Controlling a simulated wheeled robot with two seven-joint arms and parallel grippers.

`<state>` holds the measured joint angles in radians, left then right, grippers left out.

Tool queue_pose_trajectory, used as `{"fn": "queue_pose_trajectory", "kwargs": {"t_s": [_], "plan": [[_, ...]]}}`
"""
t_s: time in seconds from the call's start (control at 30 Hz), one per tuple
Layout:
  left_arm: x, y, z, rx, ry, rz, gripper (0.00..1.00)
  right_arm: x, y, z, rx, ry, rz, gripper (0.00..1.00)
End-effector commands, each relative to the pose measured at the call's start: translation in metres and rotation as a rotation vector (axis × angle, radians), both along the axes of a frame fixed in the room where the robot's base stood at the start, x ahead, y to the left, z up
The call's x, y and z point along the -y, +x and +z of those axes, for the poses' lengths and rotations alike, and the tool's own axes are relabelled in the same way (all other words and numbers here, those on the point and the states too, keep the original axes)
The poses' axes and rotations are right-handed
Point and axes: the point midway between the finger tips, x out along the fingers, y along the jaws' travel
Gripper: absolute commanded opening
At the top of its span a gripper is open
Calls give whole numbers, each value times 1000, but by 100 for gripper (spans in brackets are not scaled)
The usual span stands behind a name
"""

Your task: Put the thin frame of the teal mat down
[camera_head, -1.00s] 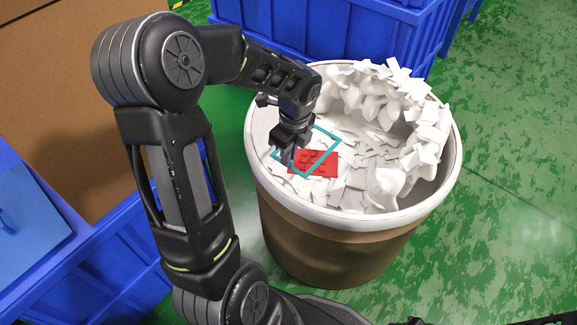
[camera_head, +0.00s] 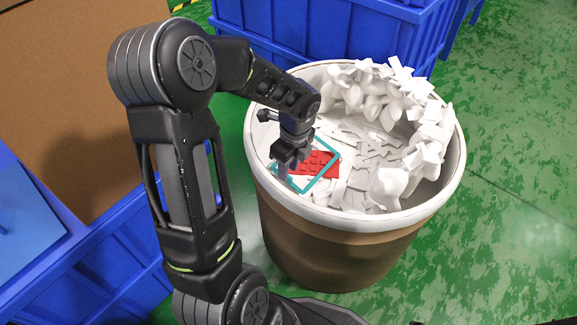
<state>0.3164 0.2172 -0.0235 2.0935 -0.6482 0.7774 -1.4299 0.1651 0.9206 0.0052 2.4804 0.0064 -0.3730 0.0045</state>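The thin teal frame (camera_head: 324,176) is a slim open rectangle inside the drum, in the head view. My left gripper (camera_head: 283,176) reaches down into the drum and is shut on the frame's left side. A red plate with raised bumps (camera_head: 320,164) lies on the white pieces, partly inside the frame's outline as seen from here. I cannot tell whether the frame touches what is below it. The fingertips are small and dark, and the gripper hides part of the frame and plate. My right gripper is not in view.
The brown drum (camera_head: 330,245) has a white rim (camera_head: 375,219). White scraps and lumps (camera_head: 412,150) pile high at its right and back. Blue crates stand behind (camera_head: 320,30) and at the left (camera_head: 110,265). A brown carton (camera_head: 70,90) is at the upper left. Green floor is clear at right.

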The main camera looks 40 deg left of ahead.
Motion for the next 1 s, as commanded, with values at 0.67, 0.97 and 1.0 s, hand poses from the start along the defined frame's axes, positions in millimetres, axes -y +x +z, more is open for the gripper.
{"fn": "queue_pose_trajectory", "kwargs": {"t_s": [0.67, 0.97, 1.0], "plan": [[5, 1, 54, 5, 1, -1, 30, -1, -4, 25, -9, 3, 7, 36], [12, 1, 110, 2, 0, 1, 30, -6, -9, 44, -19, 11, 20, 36], [13, 1, 114, 2, 1, 1, 30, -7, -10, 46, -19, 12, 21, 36]]}}
